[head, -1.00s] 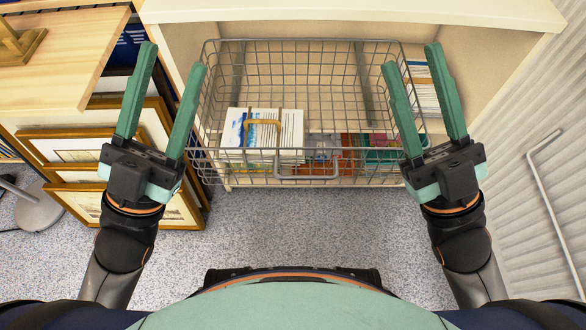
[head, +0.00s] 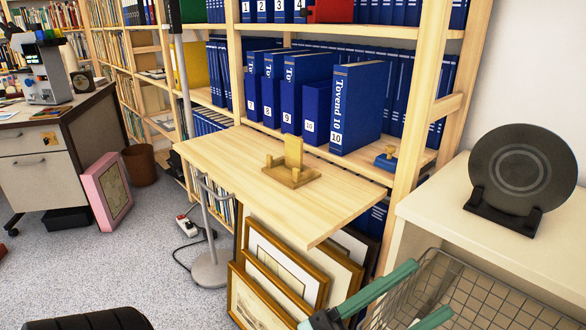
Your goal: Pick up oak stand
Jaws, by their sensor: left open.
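The oak stand (head: 290,176), a small light-brown wooden stand with an upright back and front stops, sits empty on the pale wooden pull-out board (head: 230,165) in front of the blue binders. My left gripper (head: 428,291) shows at the bottom right, over the wire basket's edge. Its two green fingers are apart with nothing between them. It is well to the right of the oak stand and nearer to me, not touching it. My right gripper is out of the picture.
Framed prints (head: 285,270) lean below the board. Blue binders (head: 357,105) stand behind it. A wire basket (head: 500,290) and a white cabinet with a dark plate (head: 522,165) are on the right. Open carpet (head: 100,275) lies at left.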

